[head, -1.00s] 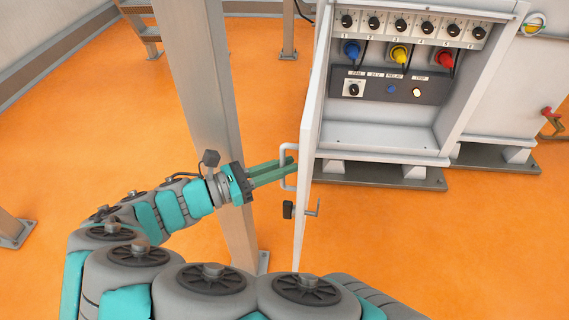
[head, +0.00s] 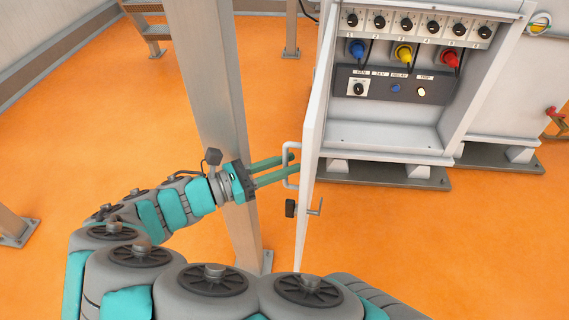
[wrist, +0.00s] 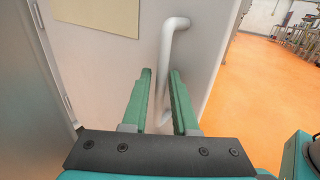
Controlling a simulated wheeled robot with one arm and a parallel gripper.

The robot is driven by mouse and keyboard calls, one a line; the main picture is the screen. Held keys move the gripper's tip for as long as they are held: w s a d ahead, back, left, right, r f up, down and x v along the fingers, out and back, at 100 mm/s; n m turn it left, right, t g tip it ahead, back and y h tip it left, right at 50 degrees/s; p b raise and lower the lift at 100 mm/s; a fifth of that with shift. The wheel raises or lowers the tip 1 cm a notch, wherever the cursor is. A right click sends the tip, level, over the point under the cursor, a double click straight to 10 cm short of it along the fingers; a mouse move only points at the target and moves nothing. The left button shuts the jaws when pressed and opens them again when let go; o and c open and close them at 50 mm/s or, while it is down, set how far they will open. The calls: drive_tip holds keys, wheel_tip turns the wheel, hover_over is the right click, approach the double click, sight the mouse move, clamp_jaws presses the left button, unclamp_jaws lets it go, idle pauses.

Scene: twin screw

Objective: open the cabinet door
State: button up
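The white cabinet door (head: 312,130) stands swung wide open and is seen nearly edge-on in the head view. Its white bar handle (head: 288,150) sticks out on the left side, toward my gripper. A dark latch lever (head: 314,208) sits lower on the door. My gripper (head: 294,166) is at the handle with its green fingers spread. In the wrist view, the handle (wrist: 174,38) passes down between the two fingers with gaps showing beside it. The open cabinet (head: 390,131) shows its inside at the right.
A grey post (head: 205,80) stands close behind my gripper and forearm. Inside the cabinet are knobs, coloured plugs (head: 404,54) and a dark switch panel (head: 395,87). Orange floor (head: 400,250) is clear in front of the cabinet.

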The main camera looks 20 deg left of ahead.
drive_tip(key=v, duration=0.8)
drive_tip(key=shift+b, duration=0.35)
drive_tip(key=shift+w, duration=0.1)
